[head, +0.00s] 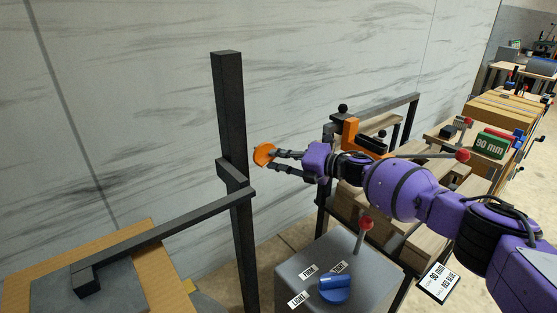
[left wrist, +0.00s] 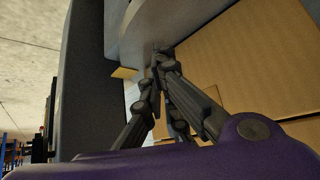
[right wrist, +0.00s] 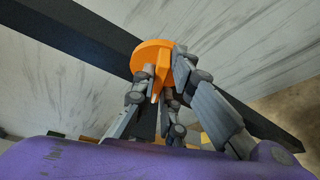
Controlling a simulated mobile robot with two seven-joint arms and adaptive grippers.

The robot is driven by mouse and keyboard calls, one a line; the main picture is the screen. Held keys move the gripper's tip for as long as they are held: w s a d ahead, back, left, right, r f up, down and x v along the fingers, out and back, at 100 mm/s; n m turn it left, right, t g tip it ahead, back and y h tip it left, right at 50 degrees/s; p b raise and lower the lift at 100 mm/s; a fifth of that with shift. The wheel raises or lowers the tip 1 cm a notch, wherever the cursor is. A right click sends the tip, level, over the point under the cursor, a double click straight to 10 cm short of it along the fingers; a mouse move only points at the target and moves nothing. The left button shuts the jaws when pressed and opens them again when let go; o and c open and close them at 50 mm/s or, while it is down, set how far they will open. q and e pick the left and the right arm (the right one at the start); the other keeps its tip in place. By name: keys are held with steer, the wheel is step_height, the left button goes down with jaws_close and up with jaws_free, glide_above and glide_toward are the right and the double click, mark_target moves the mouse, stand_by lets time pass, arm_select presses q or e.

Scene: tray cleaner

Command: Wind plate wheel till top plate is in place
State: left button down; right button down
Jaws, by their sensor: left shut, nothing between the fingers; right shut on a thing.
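An orange wheel (head: 263,154) sits beside the tall dark post (head: 229,110) in the head view. My right gripper (head: 277,162) is shut at the wheel, its fingers on the wheel's near side. In the right wrist view the orange wheel (right wrist: 155,60) shows a round disc with a narrow part between the fingertips (right wrist: 160,85). A dark horizontal arm (head: 170,228) runs from the post to the left over a grey plate (head: 120,280). My left gripper (left wrist: 165,60) shows only in the left wrist view, with its fingers together and nothing between them, close under a grey surface.
A grey control box (head: 335,270) with a blue knob (head: 335,289) and a red-topped lever (head: 365,224) stands below my right arm. A dark frame with wooden blocks (head: 430,240) stands behind the arm. A marbled wall (head: 120,90) is behind the post.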

steer(key=shift+f+m, duration=0.2)
steer(key=shift+m, duration=0.2)
steer(key=shift+r, duration=0.1)
steer(key=c, duration=1.8)
jaws_free()
steer(key=v, duration=1.2)
steer(key=shift+f+y, duration=0.25)
steer(key=shift+y, duration=0.05)
